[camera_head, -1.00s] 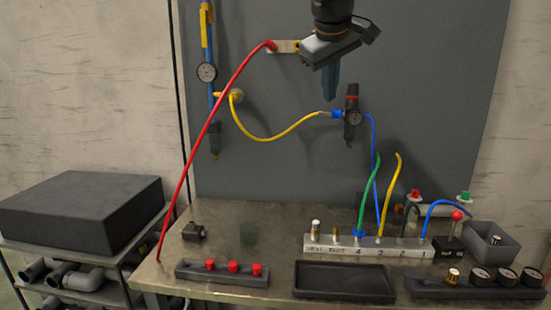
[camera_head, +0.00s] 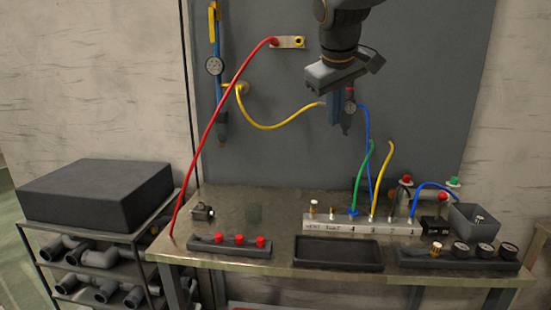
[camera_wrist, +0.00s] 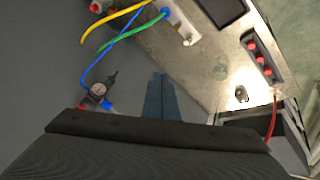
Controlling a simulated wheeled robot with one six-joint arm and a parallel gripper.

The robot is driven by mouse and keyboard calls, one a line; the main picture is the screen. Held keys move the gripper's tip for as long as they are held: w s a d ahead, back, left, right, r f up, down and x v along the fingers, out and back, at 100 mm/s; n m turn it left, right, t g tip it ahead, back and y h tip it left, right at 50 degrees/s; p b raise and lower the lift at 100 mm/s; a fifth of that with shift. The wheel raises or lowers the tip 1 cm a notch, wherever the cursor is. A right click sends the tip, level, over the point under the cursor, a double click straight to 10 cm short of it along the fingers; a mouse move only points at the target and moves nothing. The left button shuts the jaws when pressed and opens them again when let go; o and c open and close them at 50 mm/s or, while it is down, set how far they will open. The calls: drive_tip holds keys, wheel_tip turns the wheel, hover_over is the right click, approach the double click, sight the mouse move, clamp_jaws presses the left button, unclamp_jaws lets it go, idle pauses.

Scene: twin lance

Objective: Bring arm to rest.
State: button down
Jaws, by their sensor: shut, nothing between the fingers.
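My gripper (camera_head: 333,122) hangs from my arm at the upper middle of the head view. Its blue fingers point down and are shut with nothing between them. It is in front of the grey back panel (camera_head: 270,150) and partly covers the regulator with the gauge (camera_head: 349,108). In the wrist view the closed fingers (camera_wrist: 160,85) show at the middle, apart from the bench and hoses.
The metal bench (camera_head: 235,205) holds a valve manifold (camera_head: 340,222) with green, yellow and blue hoses, a black tray (camera_head: 338,254) and a red-knob block (camera_head: 228,245). A red hose (camera_head: 215,125) runs from panel to bench. A dark box (camera_head: 95,190) is at left.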

drive_tip(key=s+d+f+m+g, duration=0.1)
drive_tip(key=s+d+f+g, duration=0.1)
drive_tip(key=s+f, duration=0.65)
drive_tip(key=s+d+f+m+g, duration=0.1)
drive_tip(key=s+d+f+m, duration=0.15)
drive_tip(key=f, duration=1.05)
drive_tip(key=s+d+f+m+g+y, duration=0.1)
drive_tip(key=s+f+m+g, duration=0.1)
drive_tip(key=s+f, duration=0.9)
drive_tip(key=s, duration=0.2)
drive_tip(key=shift+s+f+g, duration=0.35)
drive_tip(key=shift+s+g, duration=0.05)
